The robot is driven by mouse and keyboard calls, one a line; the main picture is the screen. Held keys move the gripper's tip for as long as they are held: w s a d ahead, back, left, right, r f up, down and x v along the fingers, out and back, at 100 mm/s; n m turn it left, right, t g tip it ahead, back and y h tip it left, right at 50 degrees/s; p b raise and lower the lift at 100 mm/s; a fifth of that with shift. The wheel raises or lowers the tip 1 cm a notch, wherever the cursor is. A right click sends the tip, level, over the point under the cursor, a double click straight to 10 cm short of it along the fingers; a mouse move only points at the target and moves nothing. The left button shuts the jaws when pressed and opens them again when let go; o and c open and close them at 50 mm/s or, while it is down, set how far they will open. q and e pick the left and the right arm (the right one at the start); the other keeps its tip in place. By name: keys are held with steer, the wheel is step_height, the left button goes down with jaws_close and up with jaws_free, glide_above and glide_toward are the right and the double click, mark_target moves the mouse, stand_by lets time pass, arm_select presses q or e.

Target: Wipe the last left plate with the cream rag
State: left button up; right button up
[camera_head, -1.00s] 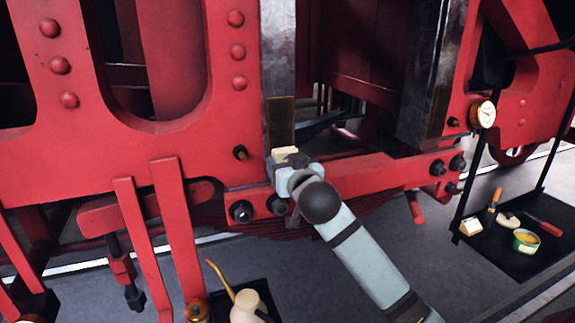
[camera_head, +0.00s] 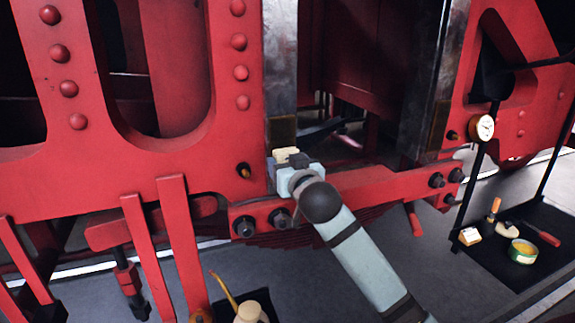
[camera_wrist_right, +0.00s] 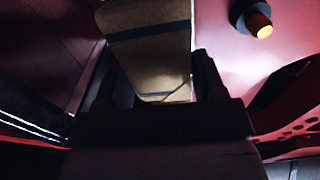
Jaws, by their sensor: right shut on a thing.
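The left plate (camera_head: 282,60) is a worn grey metal upright in the red frame, with a brownish patch (camera_head: 282,132) at its lower end. My right gripper (camera_head: 290,162) is shut on the cream rag (camera_head: 285,154), just below and in front of this patch. I cannot tell whether the rag touches the plate. In the right wrist view a tan surface with dark bands, seemingly the rag (camera_wrist_right: 155,50), shows between the dark fingers. My left gripper is not in view.
A red bar with dark bolts (camera_head: 280,218) runs just below my right gripper. A dial gauge (camera_head: 481,127) sits at right. A black tray (camera_head: 500,262) holds a green tin (camera_head: 523,251) and tools. A cream can (camera_head: 252,313) stands at the bottom.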

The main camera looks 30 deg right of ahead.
mark_target(283, 142)
steer(key=shift+w+r+p, duration=0.1)
steer(key=shift+r+p, duration=1)
steer(key=shift+r, duration=4.8)
steer(key=shift+f+b, duration=3.95)
steer(key=shift+f, duration=3.9)
steer(key=shift+p+v, duration=0.95)
steer(key=shift+v, duration=1.95)
